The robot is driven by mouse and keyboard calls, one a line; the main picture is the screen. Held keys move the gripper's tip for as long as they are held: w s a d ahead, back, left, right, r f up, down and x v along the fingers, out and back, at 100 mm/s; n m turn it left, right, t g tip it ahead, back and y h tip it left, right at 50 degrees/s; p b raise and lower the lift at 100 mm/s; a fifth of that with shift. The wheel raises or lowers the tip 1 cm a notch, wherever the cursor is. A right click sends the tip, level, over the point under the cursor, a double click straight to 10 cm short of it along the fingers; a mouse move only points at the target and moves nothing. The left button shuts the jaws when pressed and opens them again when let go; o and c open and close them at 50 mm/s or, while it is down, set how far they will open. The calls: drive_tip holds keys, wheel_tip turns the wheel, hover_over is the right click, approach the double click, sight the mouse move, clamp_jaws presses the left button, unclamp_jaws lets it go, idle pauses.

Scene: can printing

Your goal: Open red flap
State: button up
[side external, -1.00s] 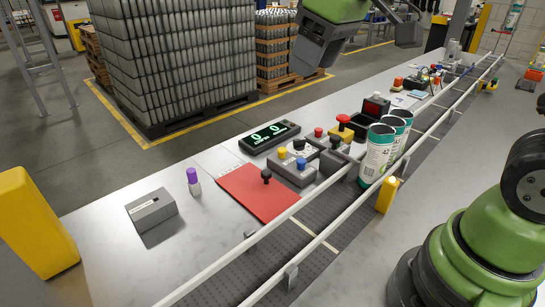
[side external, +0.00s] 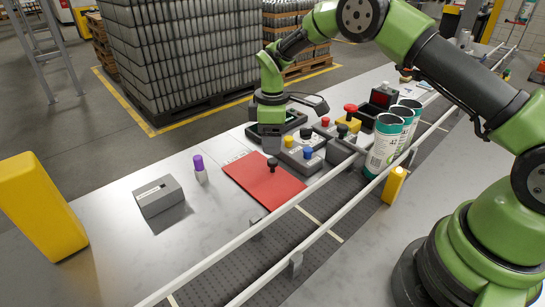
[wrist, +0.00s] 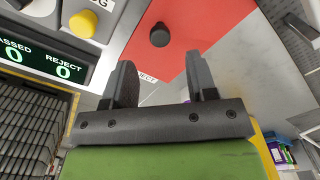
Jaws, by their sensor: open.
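The red flap (side external: 258,188) lies flat beside the conveyor in the side view, with a black knob (side external: 272,164) standing near its right part. My gripper (side external: 271,146) points down just behind the flap, beside the button box, above the table. In the wrist view my gripper (wrist: 160,75) has its two fingers apart with nothing between them. The red flap (wrist: 195,22) and its black knob (wrist: 159,35) show beyond the fingertips, apart from them. Part of the far edge of the flap is hard to make out near the gripper.
A button box (side external: 302,157) with yellow and blue buttons sits right of the gripper. The counter display (wrist: 45,62) is close by in the wrist view. Printed cans (side external: 384,147) stand on the conveyor (side external: 285,222). A grey box (side external: 158,196) and purple-capped bottle (side external: 200,168) stand left.

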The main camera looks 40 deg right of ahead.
sight(272, 160)
wheel_tip(272, 160, down, 6)
drive_tip(key=shift+r, duration=0.2)
clamp_jaws()
